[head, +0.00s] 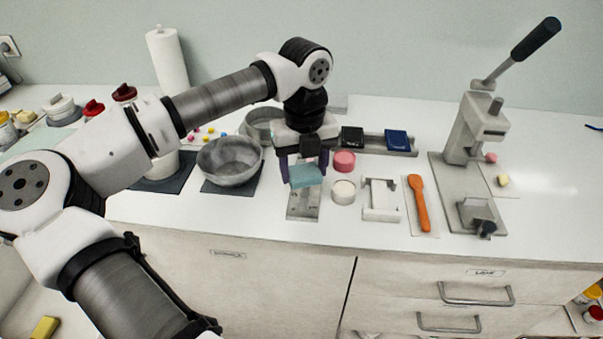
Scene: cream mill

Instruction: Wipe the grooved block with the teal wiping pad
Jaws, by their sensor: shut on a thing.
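My gripper (304,172) points down over the middle of the worktop and is shut on the teal wiping pad (306,176). A grey flat piece (303,209), which looks like the grooved block, lies just below and in front of the pad. The pad and gripper cover its far part, and its grooves are too small to make out. I cannot tell whether the pad touches it.
A bowl (230,161) stands close on the left. A pink round tub (344,161), a white round tub (343,191), a white frame (381,198) and an orange spatula (418,203) stand on the right. A lever press (475,130) is farther right. The front strip of worktop is clear.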

